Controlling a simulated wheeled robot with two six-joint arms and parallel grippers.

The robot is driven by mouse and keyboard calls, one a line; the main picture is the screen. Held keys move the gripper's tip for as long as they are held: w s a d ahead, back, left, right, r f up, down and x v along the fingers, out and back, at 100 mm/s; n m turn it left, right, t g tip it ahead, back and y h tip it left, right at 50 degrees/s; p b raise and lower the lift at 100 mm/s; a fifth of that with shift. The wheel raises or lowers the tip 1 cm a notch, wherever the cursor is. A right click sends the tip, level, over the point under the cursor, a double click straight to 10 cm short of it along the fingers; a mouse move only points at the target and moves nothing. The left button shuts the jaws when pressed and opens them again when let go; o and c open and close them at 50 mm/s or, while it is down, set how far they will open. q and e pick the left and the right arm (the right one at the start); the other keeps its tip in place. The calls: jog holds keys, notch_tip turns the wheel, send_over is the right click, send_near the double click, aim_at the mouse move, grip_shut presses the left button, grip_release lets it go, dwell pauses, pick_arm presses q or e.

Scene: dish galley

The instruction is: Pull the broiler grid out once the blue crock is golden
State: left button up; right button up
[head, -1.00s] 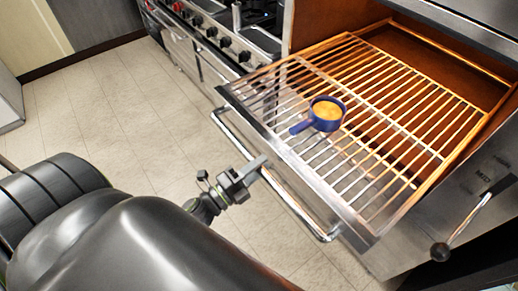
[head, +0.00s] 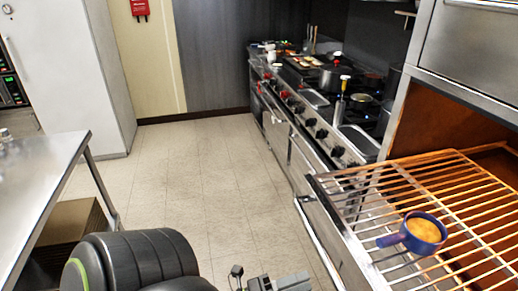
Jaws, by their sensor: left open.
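The broiler grid (head: 452,190) is pulled out of the broiler box at the right, with its front part sticking out over the floor. The blue crock (head: 407,243) stands upright on the grid's bars, its handle pointing left. Its filling has a golden-orange top. My left gripper (head: 291,282) is open and empty at the bottom edge, left of the grid's front handle (head: 318,238) and apart from it. The lower part of the gripper is cut off by the frame. My right gripper is not in view.
A stove (head: 318,125) with pots stands beyond the broiler along the right wall. A steel table (head: 40,180) is at the left, and a white cabinet (head: 75,70) behind it. The tiled floor (head: 195,170) between them is clear.

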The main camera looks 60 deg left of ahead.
pick_arm(q)
jog(key=b+v, duration=0.2)
jog(key=v, duration=0.7)
jog(key=shift+s, duration=0.15)
jog(key=shift+f, duration=0.1)
jog(key=a+f+n+g+y, duration=0.4)
jog(key=f+n, duration=0.2)
jog(key=f, duration=0.8)
jog(key=a+f+n+g+y, duration=0.35)
jog(key=f+n, duration=0.35)
jog(key=f, duration=0.8)
jog(key=s+d+f+n+g, duration=0.3)
jog(key=s+f+n+g, duration=0.1)
jog(key=s+f, duration=0.4)
jog(key=s+d+f+n+g, duration=0.3)
jog(key=s+f+n+g, duration=0.2)
jog(key=s+f, duration=0.3)
notch_tip(320, 180, down, 5)
jog(key=shift+s+r+n+g, duration=0.15)
jog(key=shift+r+n+g, duration=0.15)
jog(key=shift+g, duration=0.35)
